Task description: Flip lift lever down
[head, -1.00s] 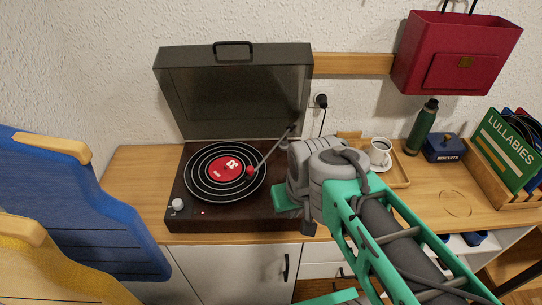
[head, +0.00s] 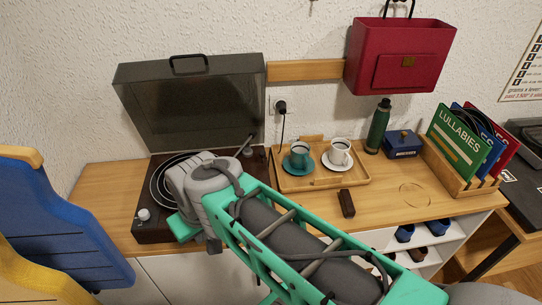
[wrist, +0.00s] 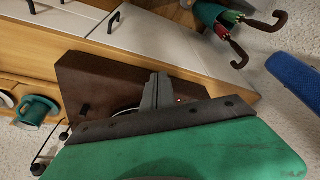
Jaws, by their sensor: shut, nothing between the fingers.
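A dark brown turntable (head: 150,233) stands on the wooden cabinet top with its smoky lid (head: 190,105) raised. My arm covers the right part of its platter and most of its front right. The black record (head: 160,182) shows only in part, and the tonearm's back end (head: 247,146) shows at the rear right. I cannot make out the lift lever. My gripper's fingers (wrist: 155,92) are together and empty, seen over the turntable body (wrist: 85,85) in the wrist view. I cannot tell whether they touch it.
Right of the turntable, a wooden tray (head: 295,184) holds a teal cup (head: 299,152) and a white cup (head: 340,150). A green bottle (head: 378,128), a blue tin (head: 402,143) and a record rack (head: 455,176) stand farther right.

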